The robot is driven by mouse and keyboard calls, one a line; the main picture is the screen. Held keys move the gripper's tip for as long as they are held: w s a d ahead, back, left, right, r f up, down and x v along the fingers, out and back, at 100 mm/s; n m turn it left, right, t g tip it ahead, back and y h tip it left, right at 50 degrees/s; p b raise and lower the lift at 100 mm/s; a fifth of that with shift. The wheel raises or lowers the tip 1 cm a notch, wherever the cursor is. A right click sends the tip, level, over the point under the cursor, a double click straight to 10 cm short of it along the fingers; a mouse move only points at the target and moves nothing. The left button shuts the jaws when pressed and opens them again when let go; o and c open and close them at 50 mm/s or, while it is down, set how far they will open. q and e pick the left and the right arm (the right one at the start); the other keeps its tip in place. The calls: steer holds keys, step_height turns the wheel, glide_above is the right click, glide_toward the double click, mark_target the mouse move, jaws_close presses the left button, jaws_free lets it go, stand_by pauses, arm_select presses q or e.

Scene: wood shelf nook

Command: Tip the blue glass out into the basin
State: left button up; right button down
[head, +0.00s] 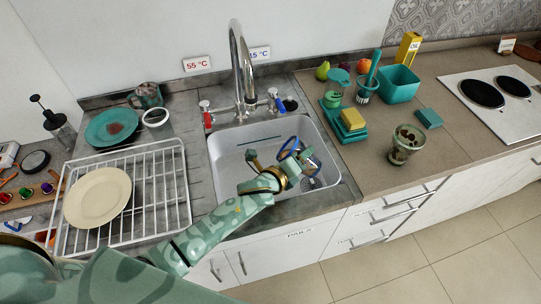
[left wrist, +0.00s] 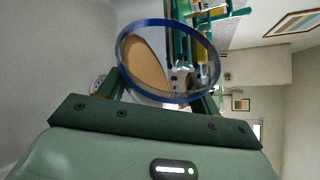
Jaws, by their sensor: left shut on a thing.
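The blue glass (head: 291,149) is in my left gripper (head: 284,162), above the basin (head: 228,160), a grey sink, in its right half. My left gripper is shut on the glass. The glass also shows in the left wrist view (left wrist: 166,62), as a clear vessel with a blue rim between the two fingers of my left gripper (left wrist: 158,92). A brown patch shows inside the rim, on its left side. The glass looks tilted in the head view, but how far is hard to tell. My right gripper is not in view.
A tall faucet (head: 240,65) stands behind the basin. A white dish rack (head: 160,200) with a cream plate (head: 97,198) is at left. At right stand a patterned cup (head: 406,145), a turquoise tub (head: 399,84) and a yellow sponge (head: 352,119).

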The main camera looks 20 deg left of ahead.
mark_target(292, 152)
arm_select(q)
steer(key=shift+a+r+n+t+h+b, duration=0.25)
steer(key=shift+r+n+h+b, duration=0.4)
steer(key=shift+r+n, duration=0.35)
stand_by(1.3)
steer(key=shift+a+r+n+t+h+b, duration=0.25)
steer(key=shift+a+n+h+b, duration=0.15)
steer(key=shift+a+n, duration=0.3)
stand_by(0.9)
steer(key=shift+w+a+r+n+t+h, duration=0.1)
steer(key=shift+a+r+n+t+h, duration=0.2)
steer(key=shift+n, duration=0.4)
steer(key=shift+a+r+n+t+h, duration=0.1)
steer(key=shift+a+r+n+h, duration=0.2)
steer(key=shift+n, duration=0.4)
stand_by(1.5)
